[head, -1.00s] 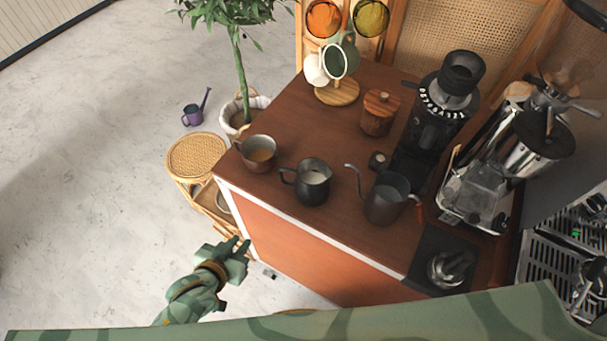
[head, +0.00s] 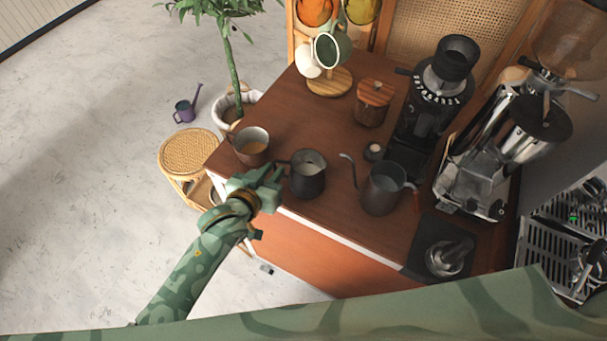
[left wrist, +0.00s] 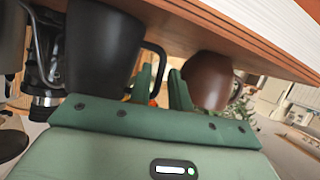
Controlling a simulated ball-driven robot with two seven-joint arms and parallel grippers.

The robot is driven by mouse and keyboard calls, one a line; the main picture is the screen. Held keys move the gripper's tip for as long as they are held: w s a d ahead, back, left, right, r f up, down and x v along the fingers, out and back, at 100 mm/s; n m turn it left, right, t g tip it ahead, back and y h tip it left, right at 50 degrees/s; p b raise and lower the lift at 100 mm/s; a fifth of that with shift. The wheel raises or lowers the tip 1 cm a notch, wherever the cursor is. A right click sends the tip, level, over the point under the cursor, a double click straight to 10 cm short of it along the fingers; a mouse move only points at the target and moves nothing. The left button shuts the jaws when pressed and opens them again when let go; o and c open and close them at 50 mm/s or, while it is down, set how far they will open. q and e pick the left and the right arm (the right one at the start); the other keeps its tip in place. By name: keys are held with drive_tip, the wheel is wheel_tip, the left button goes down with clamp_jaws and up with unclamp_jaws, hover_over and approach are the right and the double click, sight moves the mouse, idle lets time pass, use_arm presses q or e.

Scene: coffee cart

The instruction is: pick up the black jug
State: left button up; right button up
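The black jug (head: 308,182), with pale liquid inside, stands upright near the counter's front edge. Its handle points left, toward my left gripper (head: 274,175), which is beside the jug at the counter edge. In the left wrist view the jug (left wrist: 98,50) is large at the upper left. There the two fingers of the left gripper (left wrist: 161,88) are apart, with the jug's handle (left wrist: 162,60) showing in line with the gap between them. I cannot tell whether the fingers touch the handle. My right gripper is not in view.
A brownish cup (head: 251,150) stands just left of the gripper on the wooden counter (head: 325,130); it also shows in the left wrist view (left wrist: 208,80). A gooseneck kettle (head: 381,190) stands right of the jug. A wicker stool (head: 188,152) is beside the counter.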

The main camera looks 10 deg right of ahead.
use_arm(q)
drive_tip(key=b+x, duration=0.1)
drive_tip(key=x, duration=0.3)
drive_tip(key=shift+f, duration=0.1)
drive_tip(key=shift+c, duration=0.3)
clamp_jaws()
